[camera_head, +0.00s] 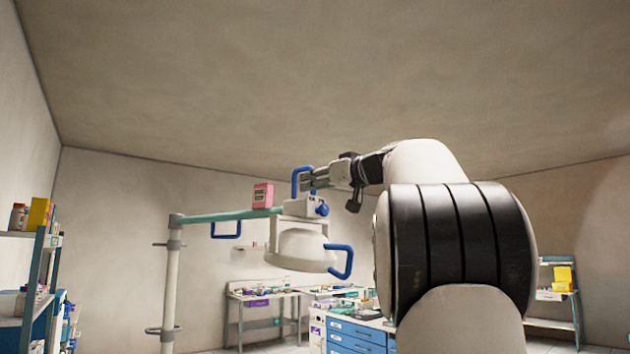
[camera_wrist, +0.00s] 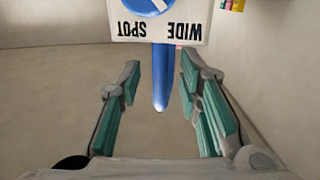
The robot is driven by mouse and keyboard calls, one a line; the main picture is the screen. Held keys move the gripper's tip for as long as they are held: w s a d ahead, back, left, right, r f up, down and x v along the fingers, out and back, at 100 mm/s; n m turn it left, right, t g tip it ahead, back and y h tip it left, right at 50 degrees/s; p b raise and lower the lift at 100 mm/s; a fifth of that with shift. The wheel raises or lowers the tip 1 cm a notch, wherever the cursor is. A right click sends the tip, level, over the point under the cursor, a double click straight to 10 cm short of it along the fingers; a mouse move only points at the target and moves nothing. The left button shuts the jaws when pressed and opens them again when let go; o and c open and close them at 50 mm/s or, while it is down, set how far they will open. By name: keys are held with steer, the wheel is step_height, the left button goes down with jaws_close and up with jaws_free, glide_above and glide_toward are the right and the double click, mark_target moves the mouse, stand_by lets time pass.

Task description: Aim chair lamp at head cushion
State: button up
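The chair lamp (camera_head: 300,250) has a white head on a teal arm (camera_head: 235,215) from a white post. It has blue handles: one at the top (camera_head: 297,180), near my gripper (camera_head: 312,180), and one at the lower right (camera_head: 342,264). In the wrist view, my gripper (camera_wrist: 161,75) is open, with teal pads apart. A blue bar (camera_wrist: 162,85) shows between the fingers; contact is not visible. Beyond is the lamp's white panel (camera_wrist: 185,27), reading WIDE and SPOT upside down, with a blue knob (camera_wrist: 152,4). The head cushion is not in view.
A pink box (camera_head: 263,195) is by the lamp arm. A shelf (camera_head: 40,265) stands at the left, a bench (camera_head: 262,296) and blue drawers (camera_head: 357,337) behind, another shelf (camera_head: 558,294) at the right.

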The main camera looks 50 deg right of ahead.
steer(key=shift+w+d, duration=0.1)
steer(key=shift+w, duration=0.6)
jaws_close()
